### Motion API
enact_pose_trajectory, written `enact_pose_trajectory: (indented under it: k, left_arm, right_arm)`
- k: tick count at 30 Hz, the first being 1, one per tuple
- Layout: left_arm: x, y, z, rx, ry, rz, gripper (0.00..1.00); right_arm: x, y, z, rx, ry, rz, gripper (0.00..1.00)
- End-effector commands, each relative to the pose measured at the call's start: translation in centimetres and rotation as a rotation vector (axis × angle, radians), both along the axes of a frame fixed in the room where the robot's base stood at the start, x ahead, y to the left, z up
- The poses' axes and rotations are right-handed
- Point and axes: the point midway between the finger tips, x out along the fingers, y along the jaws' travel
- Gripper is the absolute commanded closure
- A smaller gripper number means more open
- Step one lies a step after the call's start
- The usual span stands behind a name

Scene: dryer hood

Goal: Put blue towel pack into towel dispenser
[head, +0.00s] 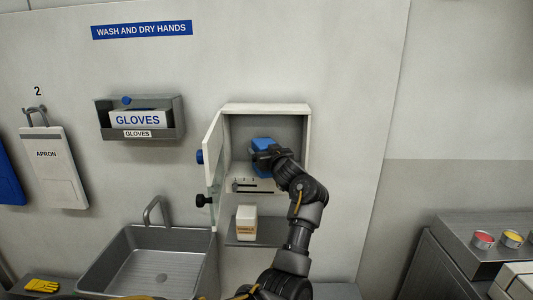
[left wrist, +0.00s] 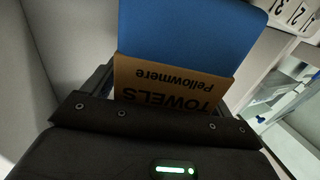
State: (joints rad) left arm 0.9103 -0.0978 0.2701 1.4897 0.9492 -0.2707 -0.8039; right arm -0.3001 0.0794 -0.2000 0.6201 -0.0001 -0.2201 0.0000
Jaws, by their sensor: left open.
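The towel dispenser (head: 264,108) is a white wall cabinet with its door (head: 213,155) swung open to the left. The blue towel pack (head: 263,143) is inside the dispenser's grey interior. In the left wrist view the pack (left wrist: 190,35) fills the upper middle, with a brown band (left wrist: 165,85) reading TOWELS Pellowmere. My left gripper (head: 264,158) reaches into the dispenser at the pack's front. Its jaws are open, close around the brown band's end; the fingertips are mostly hidden. Whether they touch the pack cannot be told. My right gripper is not in view.
A steel sink (head: 150,260) is at lower left and a gloves box holder (head: 140,118) hangs further left. The open door has blue and black knobs. Wall right of the dispenser is clear.

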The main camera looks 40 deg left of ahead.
Motion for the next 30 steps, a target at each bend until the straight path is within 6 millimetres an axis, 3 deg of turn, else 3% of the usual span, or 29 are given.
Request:
enact_pose_trajectory:
  k: [1,5,15,21,30]
  left_arm:
    - [0.0,0.0,1.0,0.001,-0.005,0.000,0.15]
    - [-1.3,-2.5,0.1,-0.002,-0.005,-0.002,0.15]
    - [-4.9,-8.5,0.3,-0.002,-0.003,-0.002,0.15]
    - [-5.9,-10.1,0.4,0.000,-0.001,0.000,0.15]
    - [-6.0,-10.4,0.5,0.001,0.001,0.000,0.15]
  right_arm:
    - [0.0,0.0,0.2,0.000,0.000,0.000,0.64]
    - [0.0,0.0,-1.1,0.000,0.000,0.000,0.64]
    - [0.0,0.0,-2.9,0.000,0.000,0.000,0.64]
    - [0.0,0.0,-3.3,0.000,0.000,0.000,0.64]
    - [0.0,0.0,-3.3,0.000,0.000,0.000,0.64]
